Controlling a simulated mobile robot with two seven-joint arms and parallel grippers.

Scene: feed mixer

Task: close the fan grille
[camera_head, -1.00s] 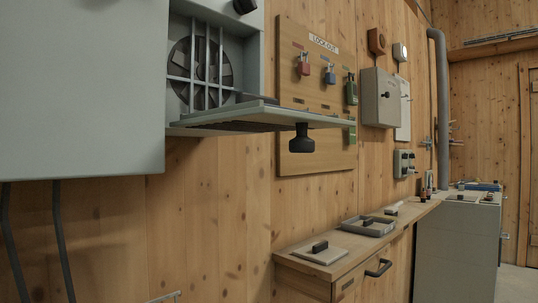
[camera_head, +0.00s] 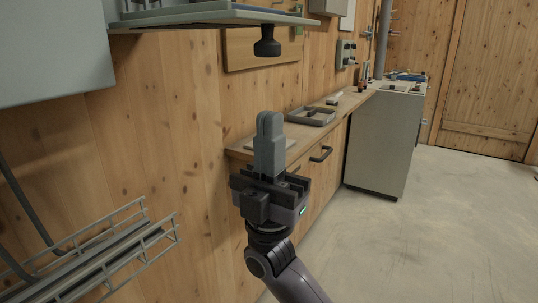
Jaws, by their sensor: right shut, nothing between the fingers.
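The fan grille (camera_head: 205,18) is a flat grey panel at the upper left. It stands swung down, roughly level, out from the grey housing (camera_head: 50,60). A black knob (camera_head: 267,42) hangs from its underside near the right end. The fan opening behind it is mostly above the picture now. My right gripper (camera_head: 270,122) points up below the knob, apart from it. Its fingers are together with nothing between them. My left gripper is not in view.
A wooden shelf with a drawer handle (camera_head: 321,154) runs along the wall behind my right gripper, with a grey tray (camera_head: 311,116) on it. A wire cable tray (camera_head: 105,250) is at the lower left. A grey cabinet (camera_head: 387,140) stands farther back. Open floor (camera_head: 440,220) is at the right.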

